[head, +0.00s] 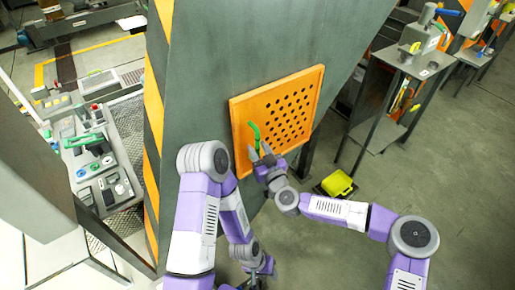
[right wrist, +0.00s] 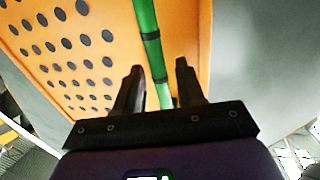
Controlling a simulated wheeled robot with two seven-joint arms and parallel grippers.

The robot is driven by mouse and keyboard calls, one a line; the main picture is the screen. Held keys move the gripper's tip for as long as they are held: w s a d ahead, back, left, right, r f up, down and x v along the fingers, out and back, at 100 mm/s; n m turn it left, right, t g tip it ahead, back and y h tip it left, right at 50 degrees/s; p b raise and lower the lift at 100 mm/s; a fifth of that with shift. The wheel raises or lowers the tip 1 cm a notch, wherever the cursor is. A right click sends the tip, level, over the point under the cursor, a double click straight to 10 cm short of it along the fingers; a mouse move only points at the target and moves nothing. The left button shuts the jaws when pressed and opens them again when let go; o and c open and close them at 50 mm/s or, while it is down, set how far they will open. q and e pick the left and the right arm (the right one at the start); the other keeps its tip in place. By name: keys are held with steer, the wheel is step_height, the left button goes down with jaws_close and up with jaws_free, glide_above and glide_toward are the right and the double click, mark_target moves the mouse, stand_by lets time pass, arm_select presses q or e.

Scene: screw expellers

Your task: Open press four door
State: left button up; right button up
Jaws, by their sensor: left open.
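The orange press door (head: 290,108), a panel with rows of dark holes, sits closed against the grey press wall. Its green handle (head: 254,134) is on the left side of the panel. My right gripper (head: 263,155) is at the handle's lower end. In the right wrist view, the green handle (right wrist: 150,45) runs down into the space between the two fingers of my right gripper (right wrist: 160,80), with a gap on each side. I cannot tell how deep it sits between them. My left gripper (head: 259,276) is open and low in front of the press, away from the door.
A yellow case (head: 337,183) lies on the floor right of the door. A metal stand (head: 405,65) is at the upper right. A control panel (head: 98,160) with buttons is at the left. The floor at lower right is mostly clear.

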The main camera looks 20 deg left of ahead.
steer(key=shift+w+a, duration=0.35)
jaws_close()
steer(key=shift+d, duration=0.15)
